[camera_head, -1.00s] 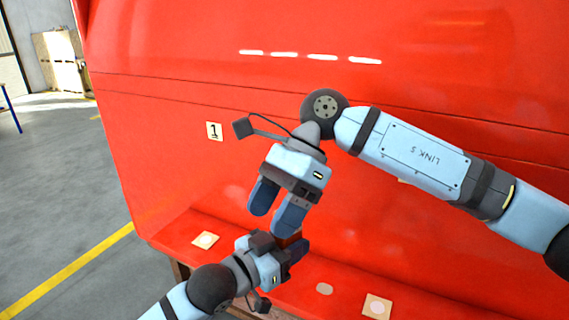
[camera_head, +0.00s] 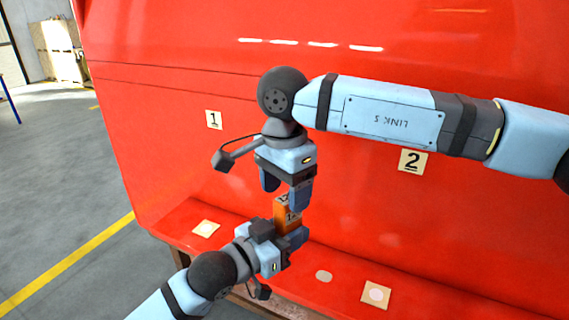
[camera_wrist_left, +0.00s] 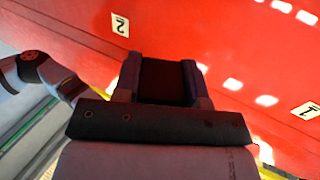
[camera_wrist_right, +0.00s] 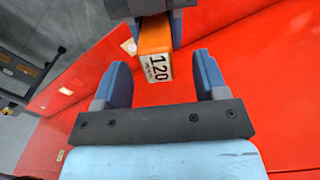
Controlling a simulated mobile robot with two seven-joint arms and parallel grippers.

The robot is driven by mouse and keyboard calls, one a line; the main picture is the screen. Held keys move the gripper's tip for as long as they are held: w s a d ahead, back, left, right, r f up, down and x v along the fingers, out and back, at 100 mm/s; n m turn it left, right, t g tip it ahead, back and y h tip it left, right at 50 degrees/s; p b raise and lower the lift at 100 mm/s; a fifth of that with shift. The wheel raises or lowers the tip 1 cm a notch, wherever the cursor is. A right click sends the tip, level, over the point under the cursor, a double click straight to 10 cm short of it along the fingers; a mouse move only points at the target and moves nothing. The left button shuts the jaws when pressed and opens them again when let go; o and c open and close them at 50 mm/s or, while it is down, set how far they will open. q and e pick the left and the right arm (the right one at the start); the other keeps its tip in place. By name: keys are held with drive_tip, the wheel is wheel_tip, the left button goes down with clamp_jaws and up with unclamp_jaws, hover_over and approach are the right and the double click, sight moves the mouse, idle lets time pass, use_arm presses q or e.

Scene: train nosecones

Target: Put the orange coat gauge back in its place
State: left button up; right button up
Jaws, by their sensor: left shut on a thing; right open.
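The orange coat gauge (camera_head: 283,214) is a small orange block with a white label. It stands up out of my left gripper (camera_head: 292,241), which is shut on it in front of the red nosecone. In the right wrist view the gauge (camera_wrist_right: 155,38) shows its end label reading "120". My right gripper (camera_head: 285,192) is open just above the gauge, fingers pointing down. In the right wrist view the gauge end lies just ahead of the two open fingers, between them in the picture; I cannot tell whether they touch. In the left wrist view a dark shape sits between my left fingers (camera_wrist_left: 165,85).
The red nosecone (camera_head: 160,150) fills most of the view, with number labels "1" (camera_head: 214,120) and "2" (camera_head: 412,161). Its lower ledge carries pale square patches (camera_head: 206,228) (camera_head: 376,294) and a pale oval spot (camera_head: 324,276). Open floor lies at left.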

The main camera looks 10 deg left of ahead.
sight(285, 212)
drive_tip(key=shift+f, duration=2.55)
drive_tip(key=c, duration=1.1)
use_arm(q)
drive_tip(key=o, duration=1.1)
use_arm(e)
drive_tip(key=shift+c, duration=0.3)
